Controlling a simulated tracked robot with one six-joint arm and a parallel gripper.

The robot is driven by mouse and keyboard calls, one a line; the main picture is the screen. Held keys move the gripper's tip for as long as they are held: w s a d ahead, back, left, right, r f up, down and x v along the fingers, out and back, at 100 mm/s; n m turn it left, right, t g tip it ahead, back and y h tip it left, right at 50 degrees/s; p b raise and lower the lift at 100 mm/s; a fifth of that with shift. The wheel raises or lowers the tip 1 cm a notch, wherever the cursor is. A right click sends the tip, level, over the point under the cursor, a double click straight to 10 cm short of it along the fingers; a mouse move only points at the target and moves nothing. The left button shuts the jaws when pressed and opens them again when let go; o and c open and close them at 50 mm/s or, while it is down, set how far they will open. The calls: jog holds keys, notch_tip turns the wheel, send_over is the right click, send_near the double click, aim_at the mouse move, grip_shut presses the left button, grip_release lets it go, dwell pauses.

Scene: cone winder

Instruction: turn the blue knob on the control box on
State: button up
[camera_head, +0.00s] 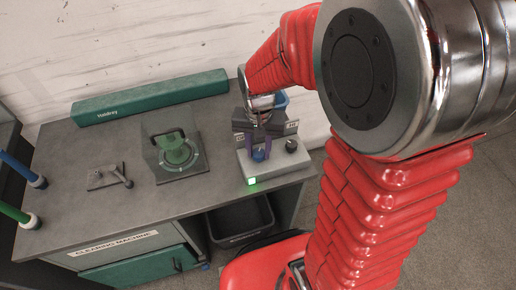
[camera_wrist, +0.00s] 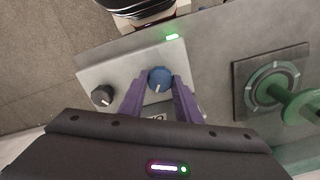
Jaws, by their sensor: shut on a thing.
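The control box (camera_head: 282,165) is a light grey box on the right end of the grey bench in the head view; it also shows in the wrist view (camera_wrist: 101,75). The blue knob (camera_wrist: 160,79) sits on its face, and in the head view it shows small (camera_head: 259,155) between my fingers. My gripper (camera_wrist: 160,84) has purple fingers, one on each side of the blue knob, shut on it. A black knob (camera_wrist: 102,95) is beside it on the box. A green light (camera_wrist: 172,37) glows at the box's edge.
A green handwheel (camera_head: 177,150) behind a clear guard stands left of the box, and a small lever plate (camera_head: 108,177) is further left. A long green case (camera_head: 150,97) lies at the back. A black bin (camera_head: 240,221) is below the bench.

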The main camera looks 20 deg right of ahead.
aim_at(258, 152)
dwell(0.3)
jog(key=o, duration=1.1)
jog(key=shift+c, duration=0.2)
notch_tip(258, 152, up, 14)
jog(key=shift+f, duration=0.15)
